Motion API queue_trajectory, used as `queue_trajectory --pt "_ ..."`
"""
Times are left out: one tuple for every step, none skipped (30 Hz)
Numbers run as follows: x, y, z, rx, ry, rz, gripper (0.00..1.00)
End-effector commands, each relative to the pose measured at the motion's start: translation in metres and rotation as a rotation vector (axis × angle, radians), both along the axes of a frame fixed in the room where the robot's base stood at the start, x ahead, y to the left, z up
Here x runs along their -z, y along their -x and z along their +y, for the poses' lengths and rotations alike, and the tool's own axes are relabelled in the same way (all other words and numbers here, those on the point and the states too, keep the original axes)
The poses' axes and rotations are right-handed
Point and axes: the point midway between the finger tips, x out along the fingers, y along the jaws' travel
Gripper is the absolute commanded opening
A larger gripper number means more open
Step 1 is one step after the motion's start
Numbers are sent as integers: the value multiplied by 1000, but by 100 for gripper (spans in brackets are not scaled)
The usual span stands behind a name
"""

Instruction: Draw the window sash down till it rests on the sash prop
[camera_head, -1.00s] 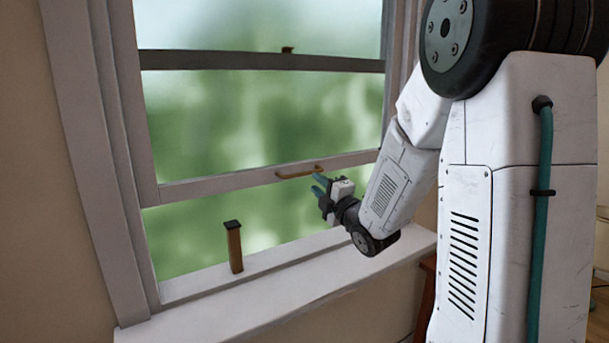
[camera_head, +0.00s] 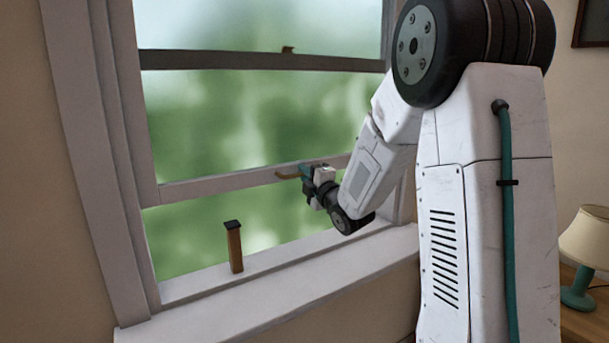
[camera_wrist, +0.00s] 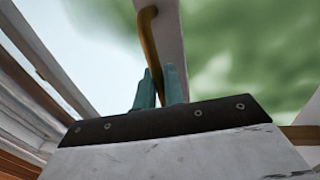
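The window sash (camera_head: 220,183) is raised, with a gap below its bottom rail. A brass-coloured handle (camera_head: 287,176) is on that rail; it also shows in the wrist view (camera_wrist: 148,35). The sash prop (camera_head: 235,248), a short brown post with a dark cap, stands upright on the sill under the sash, well apart from the rail. My gripper (camera_head: 305,171) is at the right part of the handle. In the wrist view its two teal fingers (camera_wrist: 160,88) have the handle running between them; whether they press on it I cannot tell.
The white sill (camera_head: 270,285) runs below the window and is clear apart from the prop. The upper sash's dark rail (camera_head: 250,62) crosses above. A lamp (camera_head: 585,245) stands on a wooden surface at the lower right.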

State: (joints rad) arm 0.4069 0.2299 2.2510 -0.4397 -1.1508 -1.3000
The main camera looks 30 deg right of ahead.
Motion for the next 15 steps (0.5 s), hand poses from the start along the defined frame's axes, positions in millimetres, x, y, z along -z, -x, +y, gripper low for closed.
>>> queue_trajectory --pt "0 0 0 0 0 0 0" --pt "0 0 0 0 0 0 0" --pt "1 0 0 0 0 1 0" --pt "2 0 0 0 -1 1 0" --pt "4 0 0 0 -1 2 0" --pt "10 0 0 0 -2 3 0" --pt "16 0 0 -1 -3 6 0" --pt "23 0 0 -1 -4 8 0" --pt "34 0 0 0 -4 10 0" --pt "42 0 0 0 -5 11 0" --pt "51 0 0 0 -6 12 0" --pt "61 0 0 0 -5 12 0" --pt "70 0 0 0 -5 13 0" --pt "76 0 0 -1 -5 11 0" --pt "85 0 0 -1 -5 11 0"
